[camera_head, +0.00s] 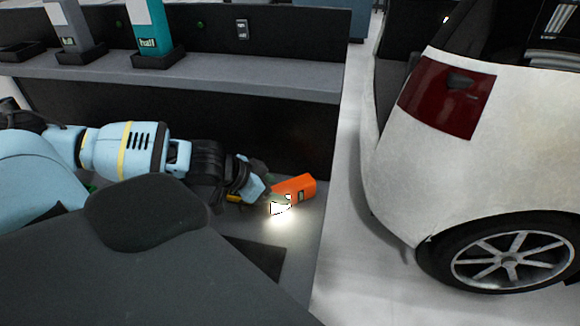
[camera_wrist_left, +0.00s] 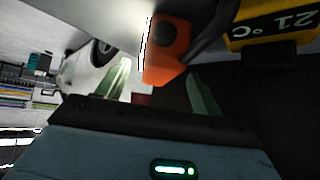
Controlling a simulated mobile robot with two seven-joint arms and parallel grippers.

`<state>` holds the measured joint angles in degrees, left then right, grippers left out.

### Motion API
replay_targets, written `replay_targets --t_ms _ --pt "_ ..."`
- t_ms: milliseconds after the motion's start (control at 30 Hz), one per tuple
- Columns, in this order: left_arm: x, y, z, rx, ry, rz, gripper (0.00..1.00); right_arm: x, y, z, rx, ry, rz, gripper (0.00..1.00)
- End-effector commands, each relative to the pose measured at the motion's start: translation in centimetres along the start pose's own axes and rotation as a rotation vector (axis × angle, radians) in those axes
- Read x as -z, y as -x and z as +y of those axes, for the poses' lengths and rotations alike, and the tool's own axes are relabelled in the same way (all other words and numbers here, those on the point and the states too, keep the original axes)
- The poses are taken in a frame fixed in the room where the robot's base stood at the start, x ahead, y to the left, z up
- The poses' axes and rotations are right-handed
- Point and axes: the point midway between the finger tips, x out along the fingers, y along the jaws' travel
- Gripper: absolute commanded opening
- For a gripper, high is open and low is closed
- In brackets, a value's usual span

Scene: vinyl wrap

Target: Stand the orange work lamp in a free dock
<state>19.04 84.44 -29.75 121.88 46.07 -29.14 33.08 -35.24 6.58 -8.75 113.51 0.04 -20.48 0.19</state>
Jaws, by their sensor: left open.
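The orange work lamp (camera_head: 297,188) lies on its side on the grey bench, its lit face throwing a bright patch on the surface. In the left wrist view the orange lamp (camera_wrist_left: 166,58) shows between and beyond the two pale green fingers. My left gripper (camera_head: 270,194) is open at the lamp's left end; I cannot tell whether a finger touches it. An empty black dock (camera_head: 22,51) stands at the left end of the raised shelf. Two other docks there hold a teal unit (camera_head: 148,27) and a grey unit (camera_head: 68,22). My right gripper is not in view.
The raised grey shelf (camera_head: 235,78) runs behind the bench. A dark mat (camera_head: 262,262) lies on the bench in front of the lamp. A yellow and black temperature display (camera_wrist_left: 275,28) is close in the left wrist view. A white car (camera_head: 500,150) stands to the right.

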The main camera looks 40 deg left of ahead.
Motion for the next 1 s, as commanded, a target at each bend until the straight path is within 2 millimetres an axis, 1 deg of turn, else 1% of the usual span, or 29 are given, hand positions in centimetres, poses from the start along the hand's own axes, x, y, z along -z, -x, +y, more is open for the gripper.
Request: replay_targets --t_ms 200,400,500,733,1000 --pt "0.2 -2.7 0.0 -0.003 0.006 0.001 0.66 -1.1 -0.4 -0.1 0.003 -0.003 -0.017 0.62" --pt "0.3 -4.6 0.0 -0.002 0.003 0.001 0.66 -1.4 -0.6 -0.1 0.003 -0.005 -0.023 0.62" --pt "0.4 -5.0 0.0 -0.002 0.0 0.001 0.66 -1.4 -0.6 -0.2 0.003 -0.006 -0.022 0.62" --pt "0.4 -5.0 0.0 -0.001 -0.001 0.0 0.66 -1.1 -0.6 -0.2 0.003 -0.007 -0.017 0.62" --pt "0.4 -4.9 0.0 -0.001 0.0 0.0 0.31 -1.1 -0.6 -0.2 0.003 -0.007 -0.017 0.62"
